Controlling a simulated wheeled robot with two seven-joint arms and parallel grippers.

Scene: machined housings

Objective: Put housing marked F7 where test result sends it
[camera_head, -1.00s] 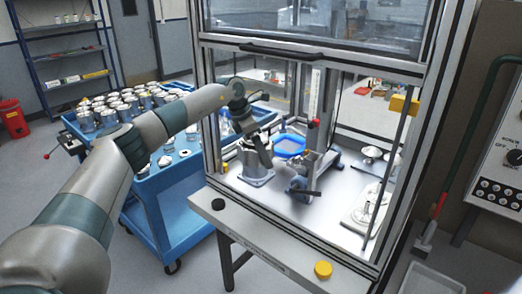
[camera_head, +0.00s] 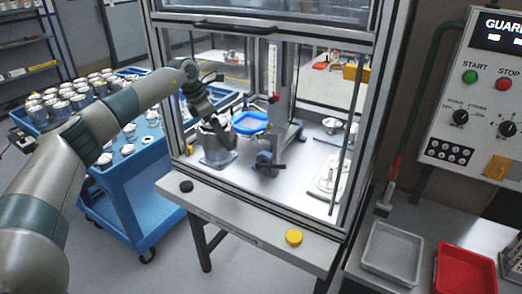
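A grey metal housing (camera_head: 216,156) stands upright on the floor of the glazed test cell, near its left side. No marking on it is legible from here. My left arm comes in through the cell's open front, and my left gripper (camera_head: 214,124) is at the top of the housing, pointing down. The fingertips are too small and partly hidden to show whether they grip it. Many similar housings (camera_head: 68,97) stand on the blue cart (camera_head: 124,186) at the left. My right gripper is not in view.
The control panel (camera_head: 480,95) at the right has a partly cut-off display reading "GUAR". A grey tray (camera_head: 393,250) and a red tray (camera_head: 466,268) sit below it. A blue dish (camera_head: 250,122) and a clamp (camera_head: 266,165) are inside the cell. A yellow button (camera_head: 293,237) is on the front ledge.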

